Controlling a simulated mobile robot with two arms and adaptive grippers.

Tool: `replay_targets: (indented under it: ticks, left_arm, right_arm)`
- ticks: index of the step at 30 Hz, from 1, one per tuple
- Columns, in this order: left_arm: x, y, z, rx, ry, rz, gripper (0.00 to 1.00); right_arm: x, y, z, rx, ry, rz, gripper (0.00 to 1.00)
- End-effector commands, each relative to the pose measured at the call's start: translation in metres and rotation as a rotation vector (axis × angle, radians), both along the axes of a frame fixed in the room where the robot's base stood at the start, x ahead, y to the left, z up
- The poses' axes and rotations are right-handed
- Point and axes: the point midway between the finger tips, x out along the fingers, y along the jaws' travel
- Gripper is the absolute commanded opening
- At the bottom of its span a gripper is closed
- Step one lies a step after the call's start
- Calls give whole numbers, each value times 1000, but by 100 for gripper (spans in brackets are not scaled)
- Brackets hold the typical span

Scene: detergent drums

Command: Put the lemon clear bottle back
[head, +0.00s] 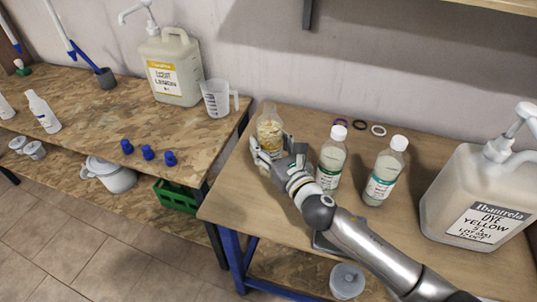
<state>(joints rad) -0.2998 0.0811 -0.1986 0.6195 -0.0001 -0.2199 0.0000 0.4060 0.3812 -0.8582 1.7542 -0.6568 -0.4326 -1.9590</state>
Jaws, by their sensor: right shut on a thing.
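A clear, uncapped-looking bottle (269,127) with yellowish colour stands upright near the left end of the right-hand table, in the head view. My right gripper (268,151) is shut on its lower part, and the fingers hide much of its base. I cannot read its label, and I cannot tell whether its bottom touches the table. My left gripper is not in view.
Two white-capped bottles with green labels, one (331,158) close beside my right wrist and another (384,172), stand on the right-hand table (432,151). A large dye jug (477,196) stands at right. Rings (359,125) lie behind. A measuring jug (216,98) and pump drum (172,68) stand on the left-hand table.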

Motion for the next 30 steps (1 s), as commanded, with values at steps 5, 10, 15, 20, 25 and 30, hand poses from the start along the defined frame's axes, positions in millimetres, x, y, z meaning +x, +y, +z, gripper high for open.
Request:
replay_targets:
  ticks: [5,10,15,20,25,30]
  left_arm:
    - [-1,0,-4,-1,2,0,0]
    - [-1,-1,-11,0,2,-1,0]
    - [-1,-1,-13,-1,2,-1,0]
    - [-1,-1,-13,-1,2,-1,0]
    - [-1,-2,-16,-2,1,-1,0]
    - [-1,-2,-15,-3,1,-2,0]
  right_arm:
    - [8,3,-8,3,-4,1,17]
    - [11,3,-33,4,2,0,17]
    - [12,3,-43,3,-2,1,17]
    - [12,3,-42,2,-4,1,17]
    - [12,3,-46,1,-4,1,17]
    - [11,3,-47,0,0,0,75]
